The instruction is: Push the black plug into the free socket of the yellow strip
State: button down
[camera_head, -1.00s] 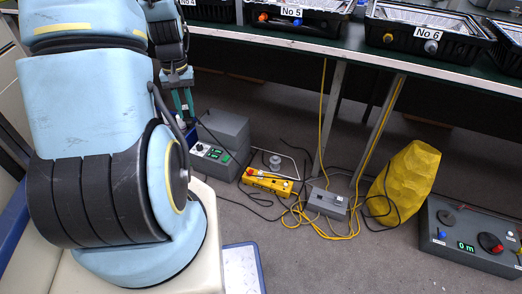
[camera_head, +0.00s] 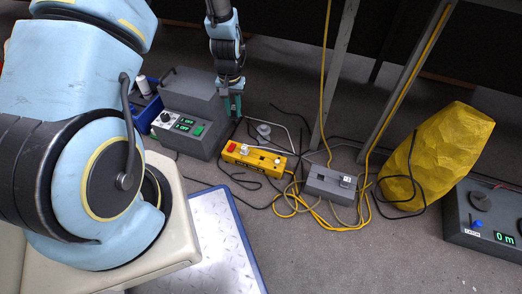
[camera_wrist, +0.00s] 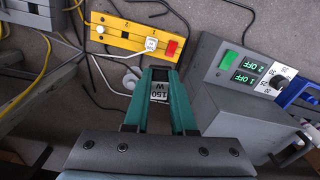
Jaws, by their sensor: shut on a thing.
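The yellow strip (camera_head: 254,160) lies on the floor, with a red switch at its left end and a white plug (camera_wrist: 151,44) beside the switch. Further along the strip is another pale spot, too small to read clearly. My gripper (camera_head: 232,105) hangs upright behind and left of the strip, apart from it. In the wrist view my gripper (camera_wrist: 160,74) is shut on a small piece with a white "150 W" label (camera_wrist: 160,88), which appears to be the black plug. Its body is mostly hidden between the teal fingers, and its pins do not show.
A grey box (camera_head: 190,118) with green displays stands left of my gripper. A grey socket box (camera_head: 331,184), tangled yellow and black cables, a yellow sack (camera_head: 436,155) and a grey control box (camera_head: 490,222) lie to the right. A bench leg (camera_head: 335,75) rises behind.

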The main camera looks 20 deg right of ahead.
jog(key=m+b, duration=0.2)
jog(key=b, duration=0.3)
send_near(261, 153)
notch_tip(261, 153, up, 2)
jog(key=s+a, duration=0.1)
jog(key=s, duration=0.2)
notch_tip(261, 153, down, 4)
jog(key=b, duration=0.3)
jog(key=shift+w+b, duration=0.1)
jog(key=shift+b, duration=0.25)
jog(key=shift+f+b, duration=0.35)
jog(key=shift+f, duration=0.5)
jog(key=shift+p, duration=0.75)
jog(key=shift+f+b, duration=0.65)
jog(key=shift+f, duration=0.55)
jog(key=c, duration=0.7)
grip_release()
jog(key=shift+o, duration=0.2)
jog(key=shift+r, duration=0.15)
notch_tip(261, 153, up, 7)
jog(key=p, duration=0.6)
